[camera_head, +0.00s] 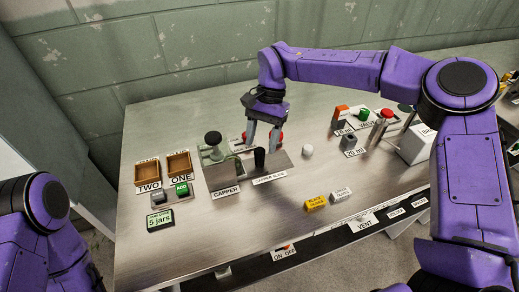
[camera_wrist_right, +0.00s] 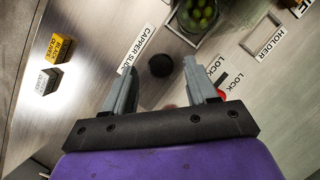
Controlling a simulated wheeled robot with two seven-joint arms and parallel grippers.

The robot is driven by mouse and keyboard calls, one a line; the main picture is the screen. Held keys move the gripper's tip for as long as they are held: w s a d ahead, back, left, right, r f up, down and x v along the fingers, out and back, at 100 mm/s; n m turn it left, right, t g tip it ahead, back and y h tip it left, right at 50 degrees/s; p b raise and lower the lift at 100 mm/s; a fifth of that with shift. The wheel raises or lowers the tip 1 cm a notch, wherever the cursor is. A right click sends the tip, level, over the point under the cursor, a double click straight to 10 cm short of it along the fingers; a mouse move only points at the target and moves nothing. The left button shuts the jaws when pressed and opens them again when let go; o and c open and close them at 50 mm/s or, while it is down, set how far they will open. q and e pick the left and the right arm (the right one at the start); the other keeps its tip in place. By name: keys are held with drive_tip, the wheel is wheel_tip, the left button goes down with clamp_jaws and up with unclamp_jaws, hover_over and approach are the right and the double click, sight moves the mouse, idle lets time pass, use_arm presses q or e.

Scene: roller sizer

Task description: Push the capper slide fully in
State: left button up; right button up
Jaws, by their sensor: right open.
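The capper slide is a black upright handle (camera_head: 259,158) on a dark plate, behind the CAPPER SLIDE label. In the right wrist view its round black top (camera_wrist_right: 161,65) shows beyond and between the fingertips, with its label (camera_wrist_right: 137,50) beside it. My right gripper (camera_head: 262,147) points down over the handle with fingers apart and nothing clamped; in the wrist view its fingers (camera_wrist_right: 153,80) are spread wide. Whether a finger touches the handle cannot be told. The capper (camera_head: 213,143), with a dark round knob, stands left of the slide. My left gripper is outside the view.
A glass jar of green olives (camera_wrist_right: 200,14) stands close to the handle. Wooden trays (camera_head: 179,165) are at the left. A white round piece (camera_head: 307,150), a yellow block (camera_head: 316,203) and a white block (camera_head: 341,194) lie right.

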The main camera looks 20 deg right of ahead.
sight(260, 150)
drive_tip(key=x, duration=0.3)
drive_tip(key=shift+w, duration=0.2)
drive_tip(key=shift+s+a+f, duration=0.1)
drive_tip(key=shift+s+f, duration=0.2)
drive_tip(key=shift+f, duration=0.05)
drive_tip(key=shift+w, duration=0.1)
clamp_jaws()
drive_tip(key=shift+a+p, duration=0.35)
drive_tip(key=shift+a, duration=1.6)
drive_tip(key=shift+c, duration=2)
unclamp_jaws()
drive_tip(key=o, duration=0.4)
drive_tip(key=shift+a, duration=0.2)
drive_tip(key=shift+d, duration=0.15)
